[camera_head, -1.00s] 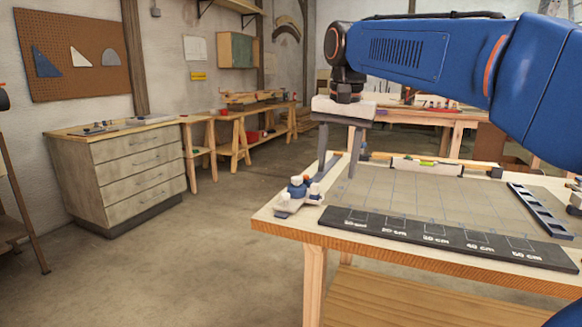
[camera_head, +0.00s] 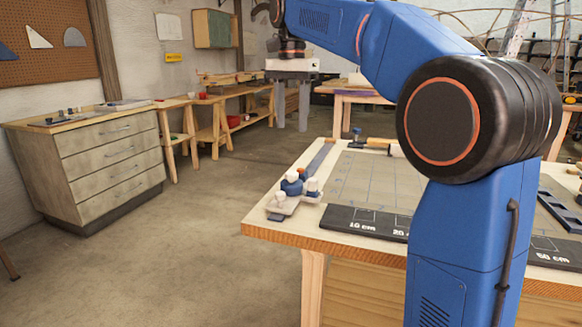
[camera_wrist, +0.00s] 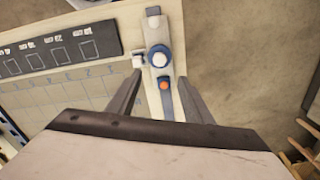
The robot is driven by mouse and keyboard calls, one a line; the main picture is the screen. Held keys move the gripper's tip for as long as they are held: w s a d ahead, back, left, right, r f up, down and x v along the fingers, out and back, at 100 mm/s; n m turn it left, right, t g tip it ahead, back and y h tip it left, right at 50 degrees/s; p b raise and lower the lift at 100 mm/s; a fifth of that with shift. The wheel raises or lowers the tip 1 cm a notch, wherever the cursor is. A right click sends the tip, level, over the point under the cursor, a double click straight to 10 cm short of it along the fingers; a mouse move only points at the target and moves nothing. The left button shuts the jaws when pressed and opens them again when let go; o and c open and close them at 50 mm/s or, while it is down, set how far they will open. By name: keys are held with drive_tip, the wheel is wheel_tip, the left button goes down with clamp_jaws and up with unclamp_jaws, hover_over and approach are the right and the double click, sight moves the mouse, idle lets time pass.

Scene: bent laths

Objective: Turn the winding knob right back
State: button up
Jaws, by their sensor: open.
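The winding knob (camera_head: 291,184) is blue with a white top. It sits on a small pale fixture (camera_head: 282,207) at the table's near left corner, with a small orange part and smaller white pieces beside it. In the wrist view the knob (camera_wrist: 158,57) shows just beyond and between the fingertips, with the orange part (camera_wrist: 164,85) nearer to me. My gripper (camera_head: 291,126) is open and empty, fingers pointing down, above and behind the knob in the head view. It also shows in the wrist view (camera_wrist: 160,78), one finger on each side. I see no contact with the knob.
The table (camera_head: 270,232) carries a gridded board (camera_head: 372,186) and a dark centimetre scale (camera_head: 365,221) right of the fixture. A grey strip (camera_head: 319,158) runs back from the fixture. A drawer cabinet (camera_head: 95,165) stands left across open floor. My arm covers part of the table.

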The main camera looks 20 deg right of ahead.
sight(292, 173)
wheel_tip(292, 173, down, 14)
drive_tip(key=shift+r, duration=0.1)
idle(0.4)
drive_tip(key=shift+c, duration=0.5)
drive_tip(key=c, duration=1)
